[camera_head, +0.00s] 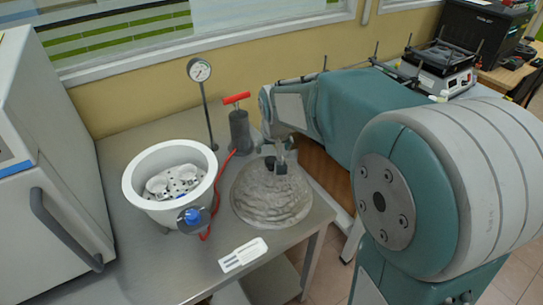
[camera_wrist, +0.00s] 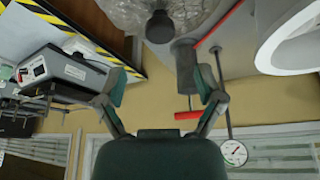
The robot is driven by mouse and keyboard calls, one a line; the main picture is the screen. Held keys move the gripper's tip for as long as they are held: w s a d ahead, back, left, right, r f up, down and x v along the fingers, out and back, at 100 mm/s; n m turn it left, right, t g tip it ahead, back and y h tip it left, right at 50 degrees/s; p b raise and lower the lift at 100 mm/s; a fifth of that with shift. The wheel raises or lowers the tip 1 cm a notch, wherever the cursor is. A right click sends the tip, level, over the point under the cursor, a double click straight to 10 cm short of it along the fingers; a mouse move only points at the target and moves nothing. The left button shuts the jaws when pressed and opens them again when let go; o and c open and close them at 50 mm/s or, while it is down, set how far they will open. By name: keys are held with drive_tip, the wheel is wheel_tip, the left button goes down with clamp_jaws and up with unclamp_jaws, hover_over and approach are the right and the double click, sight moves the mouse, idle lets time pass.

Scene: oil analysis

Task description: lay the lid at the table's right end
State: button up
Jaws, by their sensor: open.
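The round, dull grey lid (camera_head: 272,205) lies flat on the right end of the metal table (camera_head: 150,262), to the right of the open white pot (camera_head: 137,184). In the wrist view the lid (camera_wrist: 190,10) shows at the top edge, partly cut off, with its dark knob (camera_wrist: 160,27). My gripper (camera_head: 280,150) is above the lid, by its knob, in the head view. In the wrist view my gripper (camera_wrist: 160,88) has its fingers wide apart with nothing between them. The knob lies beyond the fingertips.
A grey cylinder with a red handle (camera_head: 237,99) and a pressure gauge (camera_head: 199,70) stand behind the lid and pot. A white label (camera_head: 243,255) lies near the front edge. A large white machine (camera_head: 45,150) fills the left.

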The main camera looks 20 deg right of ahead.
drive_tip(key=s+r, duration=0.7)
drive_tip(key=s, duration=0.5)
drive_tip(key=s+f+n+t, duration=0.1)
drive_tip(key=s, duration=1.1)
drive_tip(key=shift+s+d, duration=0.15)
drive_tip(key=shift+s, duration=0.25)
